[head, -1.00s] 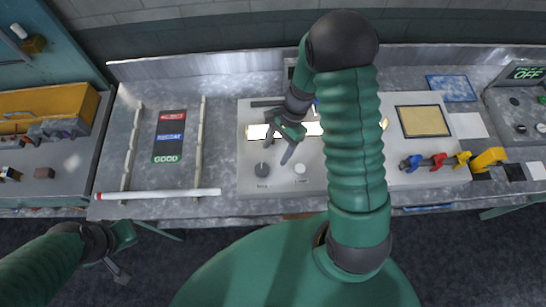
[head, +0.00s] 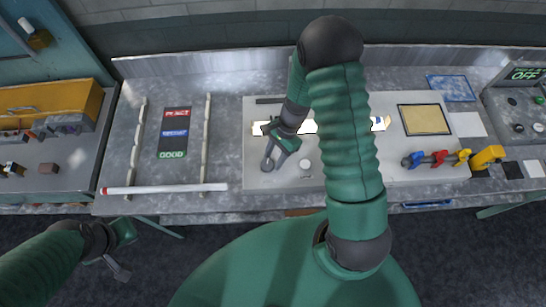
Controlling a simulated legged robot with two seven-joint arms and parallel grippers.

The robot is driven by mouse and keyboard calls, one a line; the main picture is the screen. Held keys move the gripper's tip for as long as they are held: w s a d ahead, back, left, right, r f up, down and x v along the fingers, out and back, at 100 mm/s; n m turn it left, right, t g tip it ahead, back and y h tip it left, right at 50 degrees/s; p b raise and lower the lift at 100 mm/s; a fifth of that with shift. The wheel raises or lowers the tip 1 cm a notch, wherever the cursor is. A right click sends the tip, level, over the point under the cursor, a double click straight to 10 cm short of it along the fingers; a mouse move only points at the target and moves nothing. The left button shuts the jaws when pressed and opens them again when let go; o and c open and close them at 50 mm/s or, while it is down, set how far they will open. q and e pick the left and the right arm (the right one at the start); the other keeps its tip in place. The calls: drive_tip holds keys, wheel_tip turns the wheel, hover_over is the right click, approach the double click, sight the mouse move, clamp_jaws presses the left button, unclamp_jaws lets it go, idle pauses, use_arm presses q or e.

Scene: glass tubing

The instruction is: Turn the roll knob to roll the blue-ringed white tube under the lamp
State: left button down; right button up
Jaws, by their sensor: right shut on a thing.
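A bright white tube (head: 258,128) lies crosswise on the pale panel (head: 350,175), partly hidden behind my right arm. A small blue mark (head: 376,120) shows near its right end. A separate lamp cannot be made out. A dark round knob (head: 267,168) and a white knob (head: 305,163) sit on the panel's front left; their labels are too small to read. My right gripper (head: 268,160) is down at the dark knob with its fingers shut around it. My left gripper (head: 118,260) hangs in front of the bench's left end, away from the panel; its finger gap is unclear.
A red-ended white tube (head: 165,189) lies across two rails (head: 206,145) at the left, near a red, blue and green sign (head: 173,132). Red, blue and yellow fittings (head: 440,159) stand at the panel's right. A control box (head: 519,105) reads OFF.

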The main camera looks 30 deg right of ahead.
sight(266, 165)
drive_tip(key=shift+s+a+r, duration=0.1)
drive_tip(key=shift+a, duration=0.55)
drive_tip(key=shift+s+a+r, duration=0.1)
drive_tip(key=shift+a, duration=0.5)
clamp_jaws()
drive_tip(key=shift+a, duration=0.25)
use_arm(q)
drive_tip(key=shift+s+a+f, duration=0.1)
drive_tip(key=shift+a, duration=0.65)
use_arm(e)
drive_tip(key=shift+d, duration=0.2)
drive_tip(key=o, duration=1)
unclamp_jaws()
drive_tip(key=shift+c, duration=0.2)
drive_tip(key=shift+o, duration=1.2)
drive_tip(key=shift+w, duration=0.1)
use_arm(q)
drive_tip(key=shift+a+f, duration=0.1)
drive_tip(key=shift+a, duration=0.35)
use_arm(e)
drive_tip(key=shift+a, duration=0.1)
